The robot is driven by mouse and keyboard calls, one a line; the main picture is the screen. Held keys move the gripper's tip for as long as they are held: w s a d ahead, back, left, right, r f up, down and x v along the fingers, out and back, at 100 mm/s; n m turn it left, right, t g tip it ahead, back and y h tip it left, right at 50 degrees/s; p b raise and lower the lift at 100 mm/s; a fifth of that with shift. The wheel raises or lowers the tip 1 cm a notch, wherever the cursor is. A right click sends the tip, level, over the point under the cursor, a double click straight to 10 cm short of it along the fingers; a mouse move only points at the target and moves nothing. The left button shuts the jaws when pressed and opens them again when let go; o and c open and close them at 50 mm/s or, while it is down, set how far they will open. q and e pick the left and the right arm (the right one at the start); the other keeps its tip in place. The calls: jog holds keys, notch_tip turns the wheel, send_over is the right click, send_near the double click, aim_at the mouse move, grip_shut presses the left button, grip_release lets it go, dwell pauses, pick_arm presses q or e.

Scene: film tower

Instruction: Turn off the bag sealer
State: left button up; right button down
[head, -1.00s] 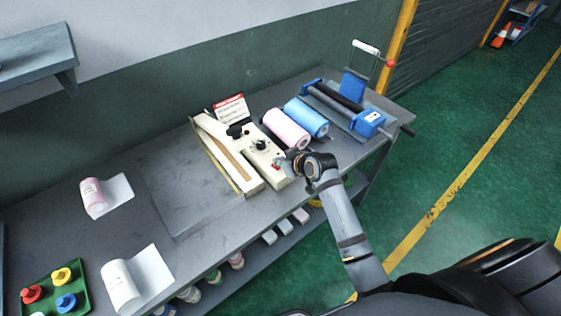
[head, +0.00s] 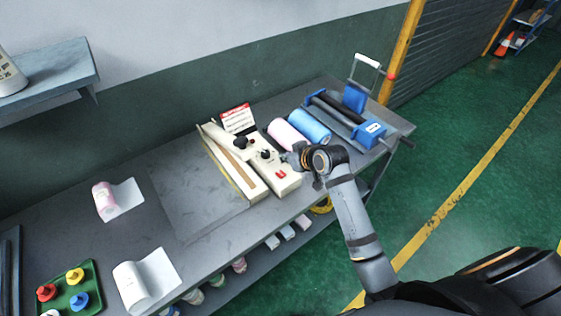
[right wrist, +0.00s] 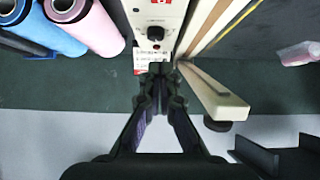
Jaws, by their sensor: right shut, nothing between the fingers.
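The bag sealer (head: 284,181) is a long cream unit on the grey workbench, with a black dial (head: 266,154) and a red switch (head: 281,174) near its front end. Its sealing arm (head: 226,158) lies along the left side. My right gripper (head: 291,158) is shut and empty, just right of the dial and behind the red switch in the picture, seemingly above the sealer. In the right wrist view the sealer (right wrist: 140,18) shows beyond my shut fingertips (right wrist: 160,78), with the dial (right wrist: 155,33) and part of the red switch at the top edge. My left gripper is not in view.
Pink (head: 287,136) and blue (head: 309,126) film rolls lie right of the sealer, near a blue-ended roller stand (head: 369,134). A red-and-white sign (head: 238,118) stands behind. A green tray (head: 62,300) holds coloured knobs.

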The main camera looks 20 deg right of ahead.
jog(key=shift+s+d+r+b, duration=0.1)
jog(key=shift+s+d+r, duration=0.1)
jog(key=shift+s+r, duration=0.4)
jog(key=shift+s+d+r+b, duration=0.15)
jog(key=shift+s+r, duration=0.15)
jog(key=shift+r, duration=0.45)
jog(key=shift+s+d+r+b, duration=0.1)
jog(key=shift+s+d+r, duration=0.1)
jog(key=shift+s+r, duration=0.4)
jog(key=shift+w, duration=0.25)
